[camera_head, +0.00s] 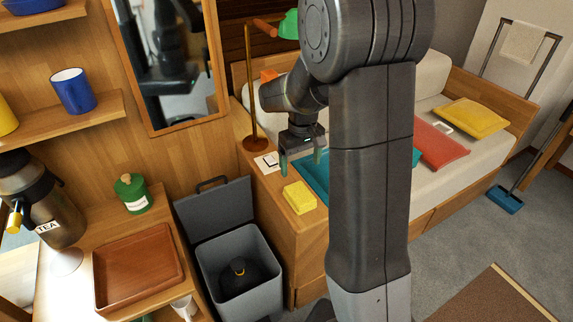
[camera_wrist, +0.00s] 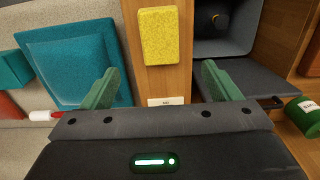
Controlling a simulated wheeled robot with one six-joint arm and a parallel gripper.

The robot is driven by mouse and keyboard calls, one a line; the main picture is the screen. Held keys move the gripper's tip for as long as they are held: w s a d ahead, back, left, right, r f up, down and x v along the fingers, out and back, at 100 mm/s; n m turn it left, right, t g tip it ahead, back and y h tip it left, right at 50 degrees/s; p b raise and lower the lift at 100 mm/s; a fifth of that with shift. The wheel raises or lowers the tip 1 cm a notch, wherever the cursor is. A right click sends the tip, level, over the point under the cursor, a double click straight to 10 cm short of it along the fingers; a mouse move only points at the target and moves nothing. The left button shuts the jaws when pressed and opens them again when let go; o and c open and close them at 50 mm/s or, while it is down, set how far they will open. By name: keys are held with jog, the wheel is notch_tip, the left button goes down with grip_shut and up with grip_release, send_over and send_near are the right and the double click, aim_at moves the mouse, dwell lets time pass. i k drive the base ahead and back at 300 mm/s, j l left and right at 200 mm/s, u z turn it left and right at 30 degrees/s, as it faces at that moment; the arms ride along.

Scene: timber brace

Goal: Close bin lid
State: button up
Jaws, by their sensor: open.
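The grey bin (camera_head: 238,300) stands on the floor between the wooden counter and the bedside cabinet, with its mouth uncovered. Its grey lid (camera_head: 214,208) is open, standing up behind the mouth, with a dark handle (camera_head: 211,183) at its top edge. The bin (camera_wrist: 226,48) and the lid (camera_wrist: 240,82) also show at the right of the wrist view. My gripper (camera_head: 301,162) is open and empty, above the cabinet top to the right of the lid. Its two green fingers also show in the wrist view (camera_wrist: 160,70), spread apart and not touching the lid.
A yellow sponge (camera_head: 299,197), a small card (camera_head: 268,162) and a brass lamp stand (camera_head: 252,95) are on the cabinet (camera_head: 279,206). A black object with a yellow ring (camera_head: 238,268) sits inside the bin. A wooden tray (camera_head: 137,268) and green canister (camera_head: 132,196) are on the left counter.

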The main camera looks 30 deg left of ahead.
aim_at(203, 215)
jog(key=u, duration=2.95)
jog(key=j, duration=0.1)
